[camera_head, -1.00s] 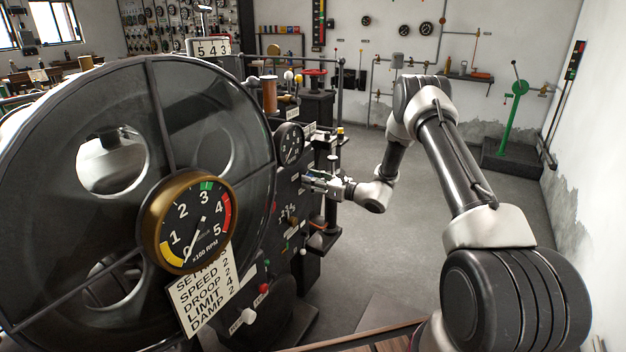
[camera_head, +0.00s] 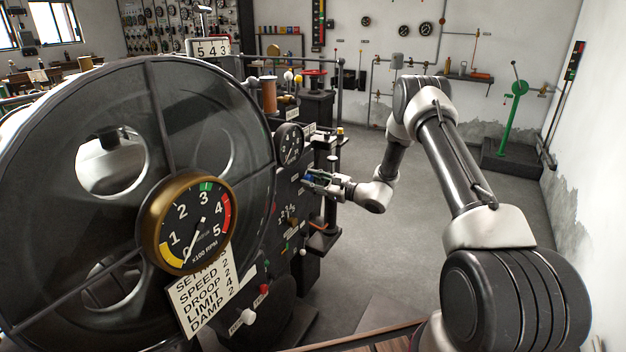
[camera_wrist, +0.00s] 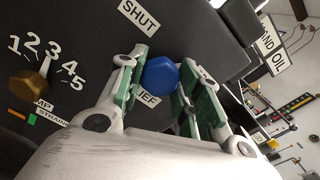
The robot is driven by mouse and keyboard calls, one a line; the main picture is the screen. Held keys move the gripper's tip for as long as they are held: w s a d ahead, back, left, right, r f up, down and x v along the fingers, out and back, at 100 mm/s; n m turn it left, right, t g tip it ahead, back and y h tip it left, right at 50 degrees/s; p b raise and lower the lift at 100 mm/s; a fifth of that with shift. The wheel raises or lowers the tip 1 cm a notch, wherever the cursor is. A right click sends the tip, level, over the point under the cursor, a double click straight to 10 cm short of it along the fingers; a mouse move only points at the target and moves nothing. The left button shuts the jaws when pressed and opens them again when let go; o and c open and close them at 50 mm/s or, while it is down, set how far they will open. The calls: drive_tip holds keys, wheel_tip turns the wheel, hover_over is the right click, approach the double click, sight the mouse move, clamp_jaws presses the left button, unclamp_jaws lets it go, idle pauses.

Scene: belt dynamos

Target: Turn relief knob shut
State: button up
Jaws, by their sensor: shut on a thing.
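The relief knob (camera_wrist: 160,75) is blue and sits on the dark machine panel in the wrist view. A label ending in "IEF" shows just below it, partly hidden by a finger. A "SHUT" label (camera_wrist: 139,15) is on the panel above the knob. My gripper (camera_wrist: 161,86) has its green-padded fingers on either side of the knob and is shut on it. In the head view my gripper (camera_head: 312,181) is at the right side of the machine, below the small dark gauge, and the knob is too small there to make out clearly.
A brass pointer knob (camera_wrist: 28,84) with a number scale is left of the relief knob. A "AND OIL" sign (camera_wrist: 271,45) stands out to the right. A large flywheel (camera_head: 75,215) with a brass-rimmed gauge (camera_head: 187,222) fills the left. Open floor (camera_head: 350,270) lies right of the machine.

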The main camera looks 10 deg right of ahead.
drive_tip(key=n, duration=0.5)
drive_tip(key=shift+n, duration=0.4)
drive_tip(key=n, duration=0.4)
drive_tip(key=shift+r, duration=0.1)
drive_tip(key=n, duration=0.5)
drive_tip(key=shift+w+r+n, duration=0.1)
drive_tip(key=shift+r+n, duration=0.05)
drive_tip(key=shift+n, duration=0.25)
drive_tip(key=shift+d+r+n, duration=0.1)
drive_tip(key=shift+n, duration=1.5)
drive_tip(key=shift+w+r, duration=0.1)
drive_tip(key=o, duration=1)
drive_tip(key=shift+o, duration=0.2)
drive_tip(key=v, duration=1.2)
drive_tip(key=shift+s, duration=0.25)
